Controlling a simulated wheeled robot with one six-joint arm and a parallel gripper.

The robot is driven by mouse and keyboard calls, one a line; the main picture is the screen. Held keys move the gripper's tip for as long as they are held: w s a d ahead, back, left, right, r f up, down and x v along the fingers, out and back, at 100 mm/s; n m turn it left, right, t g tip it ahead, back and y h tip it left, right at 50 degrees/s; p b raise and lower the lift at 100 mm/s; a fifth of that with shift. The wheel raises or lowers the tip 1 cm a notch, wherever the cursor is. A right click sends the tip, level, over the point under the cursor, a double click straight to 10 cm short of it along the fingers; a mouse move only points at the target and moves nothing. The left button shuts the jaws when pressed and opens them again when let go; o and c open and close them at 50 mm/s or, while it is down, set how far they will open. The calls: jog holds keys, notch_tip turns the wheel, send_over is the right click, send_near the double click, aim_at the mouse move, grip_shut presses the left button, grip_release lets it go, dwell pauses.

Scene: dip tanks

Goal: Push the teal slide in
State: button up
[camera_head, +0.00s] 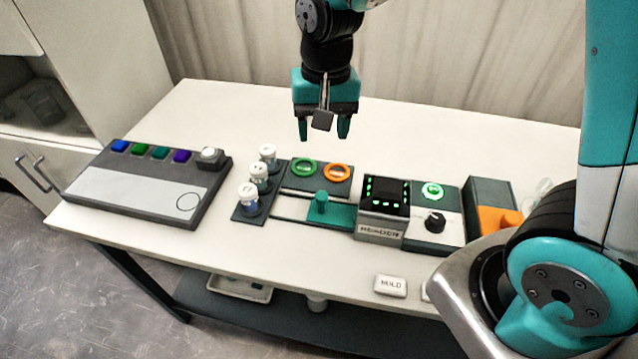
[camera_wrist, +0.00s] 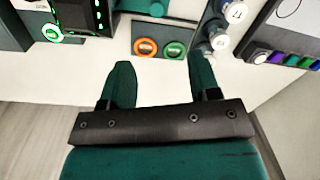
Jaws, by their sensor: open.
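The teal slide (camera_head: 328,212) has an upright knob and sits on a rail in front of the panel with the green and orange rings. In the wrist view a part of the slide (camera_wrist: 155,8) shows at the top edge. My gripper (camera_head: 324,130) is open and empty, above the table behind the ring panel and apart from the slide. In the wrist view the two fingers of my gripper (camera_wrist: 162,78) are spread, with the ring panel beyond them.
A green ring (camera_head: 303,167) and an orange ring (camera_head: 337,172) lie behind the slide. White-capped vials (camera_head: 259,172) stand left of it. A display box (camera_head: 384,196) and a dial (camera_head: 435,222) stand right. A button panel (camera_head: 140,195) lies left. The table's back is clear.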

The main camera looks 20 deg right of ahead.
aim_at(322, 195)
jog(key=shift+m, duration=0.5)
jog(key=f, duration=0.6)
jog(key=w+f+p, duration=0.1)
jog(key=f, duration=0.5)
jog(key=f+p, duration=0.1)
jog(key=f, duration=0.5)
jog(key=shift+w+d+f, duration=0.2)
jog(key=shift+d+f, duration=0.05)
jog(key=shift+d, duration=0.05)
